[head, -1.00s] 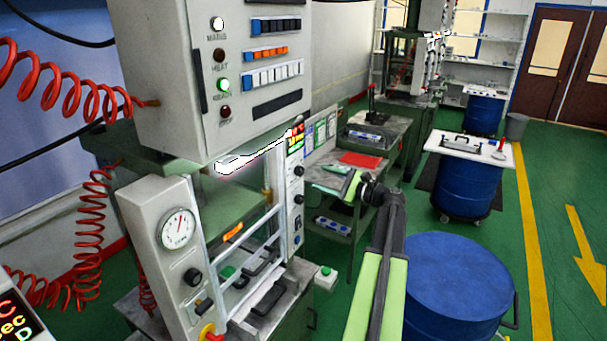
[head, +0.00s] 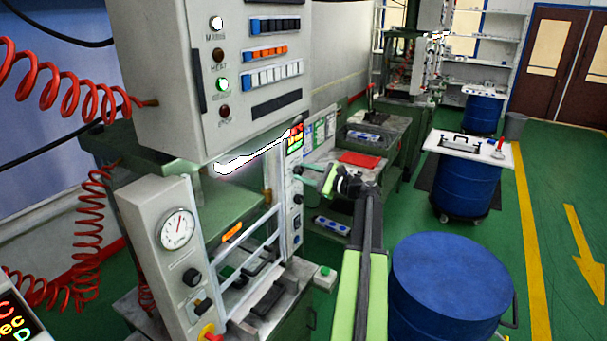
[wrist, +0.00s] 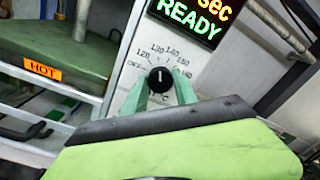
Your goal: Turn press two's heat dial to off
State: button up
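The heat dial (wrist: 160,80) is a black knob on a pale panel (wrist: 127,82) with a scale marked off and 120 to 160. Its white pointer is roughly upright, near the 130 to 140 marks. In the head view the dial (head: 298,170) sits below the lit display (head: 294,140). My gripper (wrist: 164,84) has its two green fingers on either side of the dial, apart and open. I cannot tell whether they touch it. In the head view my gripper (head: 308,173) reaches the panel from the right. The number "two" is not readable on the press.
The display (wrist: 200,15) reads "sec READY". An orange HOT label (wrist: 42,70) is on the press at left. A lower dial (head: 297,199) is on the same panel. A blue drum (head: 447,285) stands right of my arm. Green floor is free farther right.

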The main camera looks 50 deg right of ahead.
grip_shut()
jog(key=shift+n, duration=0.4)
jog(key=n, duration=0.4)
jog(key=shift+f+n+b, duration=0.1)
jog(key=shift+n+b, duration=0.2)
jog(key=shift+n, duration=0.1)
jog(key=n, duration=0.6)
jog(key=shift+n, duration=0.4)
jog(key=o, duration=0.8)
grip_release()
